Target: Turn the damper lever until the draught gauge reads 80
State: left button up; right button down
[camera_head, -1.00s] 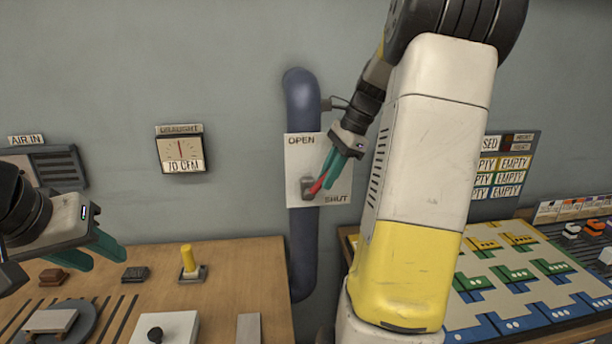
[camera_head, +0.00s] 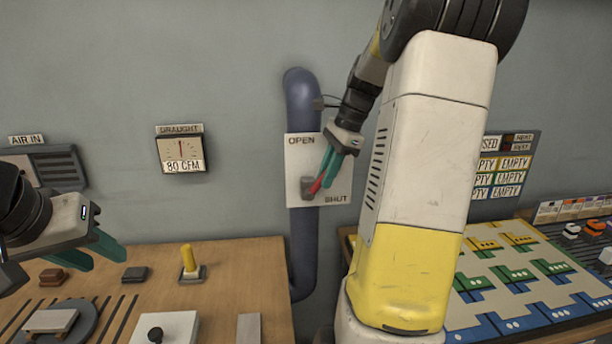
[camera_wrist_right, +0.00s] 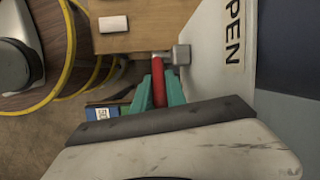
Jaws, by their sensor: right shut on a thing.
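The red damper lever (camera_head: 315,186) sits on a grey pivot block (camera_head: 307,189) on the white OPEN/SHUT plate (camera_head: 301,157), fixed to the blue pipe. My right gripper (camera_head: 327,172) is shut on the lever, which slants up and right from its pivot. In the right wrist view the red lever (camera_wrist_right: 159,86) lies between the teal fingers (camera_wrist_right: 161,91). The draught gauge (camera_head: 181,153) on the wall reads 80 CFM. My left gripper (camera_head: 100,255) is open and empty over the left of the wooden bench.
The wooden bench (camera_head: 245,275) holds a yellow peg (camera_head: 188,259), dark blocks and a white box with a black knob (camera_head: 155,334). The blue pipe (camera_head: 303,255) runs down the wall beside it. A board of coloured pieces (camera_head: 520,270) is at right.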

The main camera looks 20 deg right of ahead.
jog(key=shift+a+r, duration=0.1)
jog(key=c, duration=1.3)
grip_release()
jog(key=shift+c, duration=0.2)
jog(key=shift+r, duration=0.1)
jog(key=v, duration=0.7)
jog(key=shift+r, duration=0.35)
